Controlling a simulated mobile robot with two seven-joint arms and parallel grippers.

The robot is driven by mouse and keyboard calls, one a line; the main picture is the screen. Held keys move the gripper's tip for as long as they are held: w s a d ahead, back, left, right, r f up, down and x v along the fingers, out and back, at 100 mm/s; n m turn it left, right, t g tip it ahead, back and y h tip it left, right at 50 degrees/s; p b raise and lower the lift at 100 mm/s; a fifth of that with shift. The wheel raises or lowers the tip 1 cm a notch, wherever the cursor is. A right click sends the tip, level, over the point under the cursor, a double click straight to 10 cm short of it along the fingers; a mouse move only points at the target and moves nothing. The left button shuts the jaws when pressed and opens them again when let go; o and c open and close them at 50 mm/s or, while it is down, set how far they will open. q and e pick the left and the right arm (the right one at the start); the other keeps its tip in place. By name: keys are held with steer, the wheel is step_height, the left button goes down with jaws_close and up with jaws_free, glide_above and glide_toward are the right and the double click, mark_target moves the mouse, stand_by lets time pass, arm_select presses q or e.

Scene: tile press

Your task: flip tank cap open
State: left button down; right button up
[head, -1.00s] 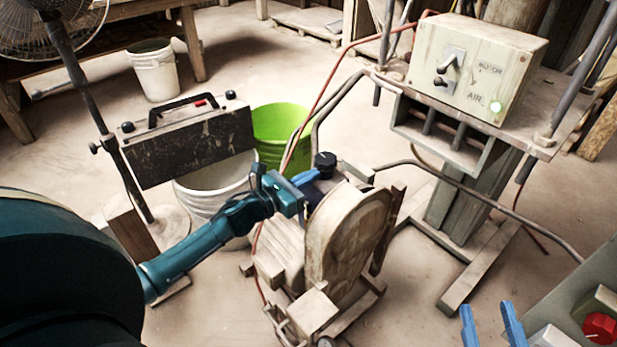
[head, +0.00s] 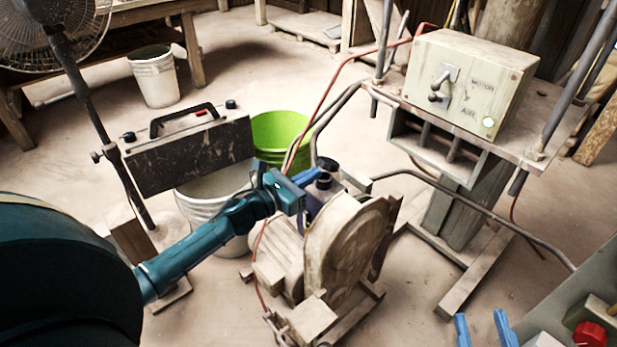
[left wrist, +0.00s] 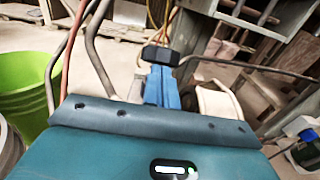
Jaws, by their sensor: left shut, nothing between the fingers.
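The tank (head: 318,195) stands behind the dusty belt guard of the compressor. A black cap (head: 327,164) shows at the tank's top, with a second dark round part (head: 323,181) just below and in front of it. The cap looks raised, but how far is hard to tell. My left gripper (head: 309,176) is shut and empty, its blue fingertips close beside the cap. In the left wrist view the black cap (left wrist: 160,54) appears just beyond the blue fingertips; contact is unclear. My right gripper (head: 483,328) is open and empty at the lower right.
The compressor's belt guard (head: 345,245) stands right of my left gripper. A green bucket (head: 280,130), white bucket (head: 195,205) and black panel (head: 190,152) are to the left. The switch box (head: 470,85) stands on a stand; a red knob (head: 590,334) is lower right.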

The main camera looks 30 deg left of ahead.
mark_target(321, 163)
arm_select(q)
steer(key=shift+w+d+r+p, duration=0.3)
steer(key=shift+w+r, duration=0.2)
steer(key=shift+r, duration=0.15)
steer(key=shift+w, duration=0.1)
steer(key=shift+w+d+r, duration=0.2)
steer(key=shift+w+r, duration=0.05)
steer(key=shift+w, duration=0.25)
steer(key=shift+w+d+r, duration=0.15)
steer(key=shift+w+r, duration=0.05)
steer(key=shift+w, duration=0.25)
steer(key=shift+b+x, duration=0.7)
steer(key=shift+x, duration=0.8)
steer(key=shift+f, duration=0.1)
